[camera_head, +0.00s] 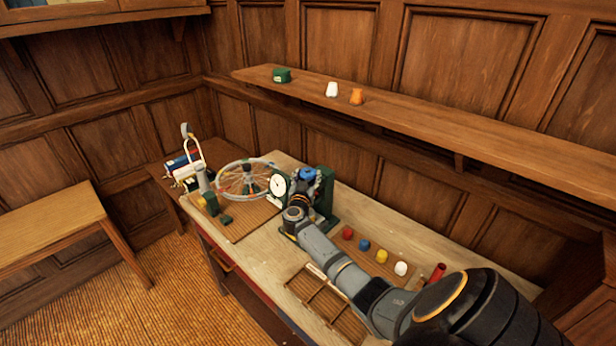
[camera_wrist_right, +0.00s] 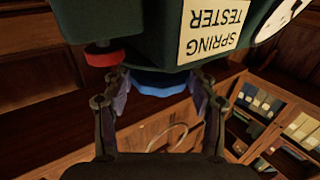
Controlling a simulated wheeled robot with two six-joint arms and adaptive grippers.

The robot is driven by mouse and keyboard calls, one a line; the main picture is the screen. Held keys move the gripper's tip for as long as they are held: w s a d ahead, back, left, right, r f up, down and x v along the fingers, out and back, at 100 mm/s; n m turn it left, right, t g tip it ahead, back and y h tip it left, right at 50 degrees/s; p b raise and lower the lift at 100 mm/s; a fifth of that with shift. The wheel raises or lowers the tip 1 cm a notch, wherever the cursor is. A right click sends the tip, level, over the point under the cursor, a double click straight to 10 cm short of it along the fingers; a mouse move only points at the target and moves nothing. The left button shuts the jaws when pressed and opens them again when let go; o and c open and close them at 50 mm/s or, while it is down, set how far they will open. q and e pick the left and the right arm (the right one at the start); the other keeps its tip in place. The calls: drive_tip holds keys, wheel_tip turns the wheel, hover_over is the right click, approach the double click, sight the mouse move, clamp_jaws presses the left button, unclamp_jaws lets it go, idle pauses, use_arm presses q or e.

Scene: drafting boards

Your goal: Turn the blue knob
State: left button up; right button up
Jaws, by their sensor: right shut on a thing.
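The blue knob (camera_head: 307,173) is on top of a dark green spring tester (camera_head: 325,180) with a white dial (camera_head: 278,185), on the wooden bench. In the right wrist view the blue knob (camera_wrist_right: 160,86) shows between my fingers, under the labelled green body (camera_wrist_right: 150,30) seen upside down. My right gripper (camera_wrist_right: 163,88) is shut on the blue knob, one finger on each side. In the head view my right gripper (camera_head: 312,184) is at the knob, partly hidden by my arm. My left gripper is not in view.
A red knob (camera_wrist_right: 103,54) sits beside the label in the wrist view. A spoked wheel (camera_head: 247,180) stands left of the tester. Red, blue, yellow and white knobs (camera_head: 364,244) line a board to the right. A divided wooden tray (camera_head: 325,300) lies in front. A wall shelf (camera_head: 430,120) hangs behind.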

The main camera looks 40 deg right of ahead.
sight(306, 178)
drive_tip(key=shift+w+r+m+g+h, duration=0.1)
drive_tip(key=shift+m+g+h, duration=0.3)
drive_tip(key=shift+m+g, duration=0.15)
drive_tip(key=o, duration=1.1)
drive_tip(key=shift+o, duration=0.2)
drive_tip(key=shift+a, duration=0.1)
drive_tip(key=shift+s+a, duration=0.25)
drive_tip(key=shift+a, duration=0.05)
drive_tip(key=v, duration=0.6)
drive_tip(key=shift+s+a, duration=0.2)
drive_tip(key=shift+a, duration=0.1)
drive_tip(key=shift+d, duration=0.1)
